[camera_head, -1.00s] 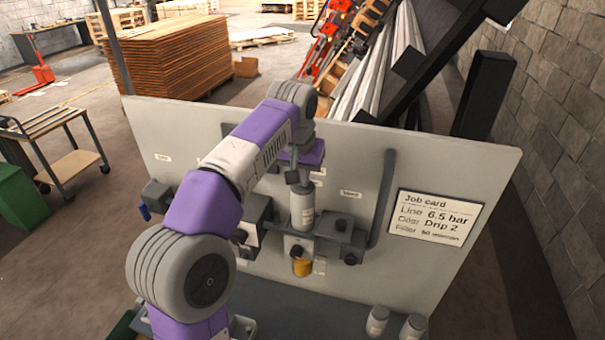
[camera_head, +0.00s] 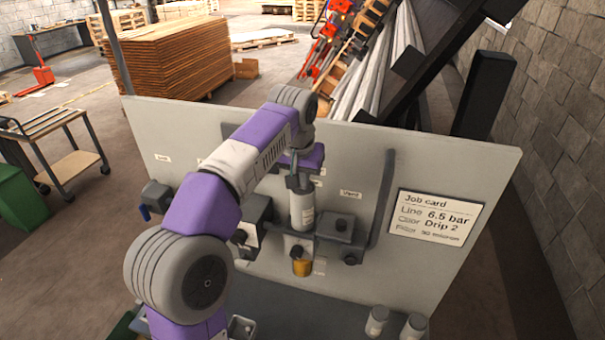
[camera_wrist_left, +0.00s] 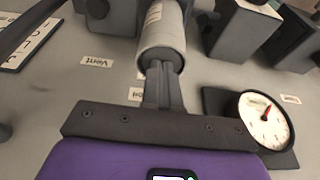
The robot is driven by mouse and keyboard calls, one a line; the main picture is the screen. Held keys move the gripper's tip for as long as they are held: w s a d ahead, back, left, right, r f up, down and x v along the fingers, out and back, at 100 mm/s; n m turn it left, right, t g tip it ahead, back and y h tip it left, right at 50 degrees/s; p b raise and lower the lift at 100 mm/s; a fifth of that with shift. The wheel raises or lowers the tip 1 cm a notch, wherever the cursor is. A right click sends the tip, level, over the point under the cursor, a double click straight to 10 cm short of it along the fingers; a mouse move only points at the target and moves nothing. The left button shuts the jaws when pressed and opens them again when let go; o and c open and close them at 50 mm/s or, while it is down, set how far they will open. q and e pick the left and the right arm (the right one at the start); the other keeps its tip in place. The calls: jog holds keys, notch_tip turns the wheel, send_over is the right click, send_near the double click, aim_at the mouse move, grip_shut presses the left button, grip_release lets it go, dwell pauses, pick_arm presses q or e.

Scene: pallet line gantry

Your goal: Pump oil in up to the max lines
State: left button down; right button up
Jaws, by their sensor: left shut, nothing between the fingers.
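My left gripper (camera_head: 300,183) is shut and empty, in front of the grey panel (camera_head: 450,270). Its fingers point down at the top of a pale grey cylinder (camera_head: 302,212) on the panel's row of units. In the left wrist view the closed fingers (camera_wrist_left: 163,88) meet the near end of this cylinder (camera_wrist_left: 162,38); I cannot tell whether they touch or press it. An amber bowl (camera_head: 302,267) hangs below the cylinder. No max lines or oil level can be made out. My right gripper is not in view.
A job card (camera_head: 437,217) is on the panel's right, beside a dark pipe (camera_head: 384,195). Two small capped containers (camera_head: 377,320) (camera_head: 412,326) stand at the bottom right. A round gauge (camera_wrist_left: 267,120) shows in the wrist view. My left arm hides part of the panel.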

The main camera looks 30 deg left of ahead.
aim_at(300, 196)
pick_arm(q)
notch_tip(300, 196, up, 4)
jog(key=p, duration=0.4)
jog(key=p+v, duration=0.1)
jog(key=v, duration=0.9)
dwell(0.4)
